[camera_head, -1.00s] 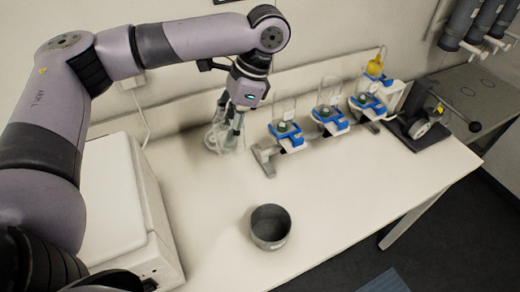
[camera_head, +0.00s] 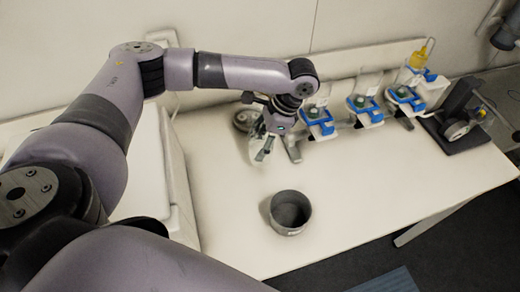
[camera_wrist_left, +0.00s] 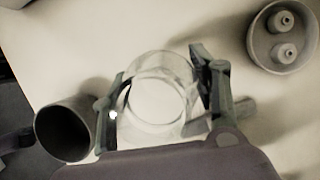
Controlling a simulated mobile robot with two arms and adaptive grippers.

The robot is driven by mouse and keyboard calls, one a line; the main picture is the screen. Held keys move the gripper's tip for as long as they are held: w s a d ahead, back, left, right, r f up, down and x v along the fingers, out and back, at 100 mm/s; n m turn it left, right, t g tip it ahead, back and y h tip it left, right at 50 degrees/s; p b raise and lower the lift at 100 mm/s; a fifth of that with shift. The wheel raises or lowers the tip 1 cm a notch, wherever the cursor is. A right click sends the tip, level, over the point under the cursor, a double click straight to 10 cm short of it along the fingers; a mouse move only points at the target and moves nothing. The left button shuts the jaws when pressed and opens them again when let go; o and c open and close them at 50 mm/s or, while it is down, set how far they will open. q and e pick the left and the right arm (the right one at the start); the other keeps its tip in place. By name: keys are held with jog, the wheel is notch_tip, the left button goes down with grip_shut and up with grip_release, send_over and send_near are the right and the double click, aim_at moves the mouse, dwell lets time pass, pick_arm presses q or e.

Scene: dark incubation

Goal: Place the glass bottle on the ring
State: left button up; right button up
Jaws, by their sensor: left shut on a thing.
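The clear glass bottle (camera_head: 255,158) is between the fingers of my left gripper (camera_head: 263,150). In the left wrist view the bottle (camera_wrist_left: 156,105) shows as a round transparent shape, with the fingers of the left gripper (camera_wrist_left: 162,95) shut on both its sides. A hollow grey round thing (camera_head: 290,212), dark inside, stands on the table in front and to the right of the bottle; it may be the ring. It shows at the left of the wrist view (camera_wrist_left: 65,130), apart from the bottle. Whether the bottle touches the table is unclear. My right gripper is out of view.
A round dish (camera_head: 241,122) stands behind the gripper; the wrist view shows two small capped items in it. Several blue-clamped stands (camera_head: 318,128) line the back of the table (camera_head: 390,185). A white box (camera_head: 150,170) is on the left. The front right tabletop is clear.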

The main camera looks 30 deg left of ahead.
pick_arm(q)
jog(key=shift+f, duration=0.4)
notch_tip(320, 180, down, 3)
jog(key=shift+f+p, duration=0.2)
jog(key=shift+p, duration=0.2)
jog(key=shift+f, duration=0.15)
jog(key=o, duration=0.9)
jog(key=shift+f, duration=0.1)
jog(key=shift+c, duration=0.2)
jog(key=o, duration=0.5)
jog(key=shift+c, duration=0.2)
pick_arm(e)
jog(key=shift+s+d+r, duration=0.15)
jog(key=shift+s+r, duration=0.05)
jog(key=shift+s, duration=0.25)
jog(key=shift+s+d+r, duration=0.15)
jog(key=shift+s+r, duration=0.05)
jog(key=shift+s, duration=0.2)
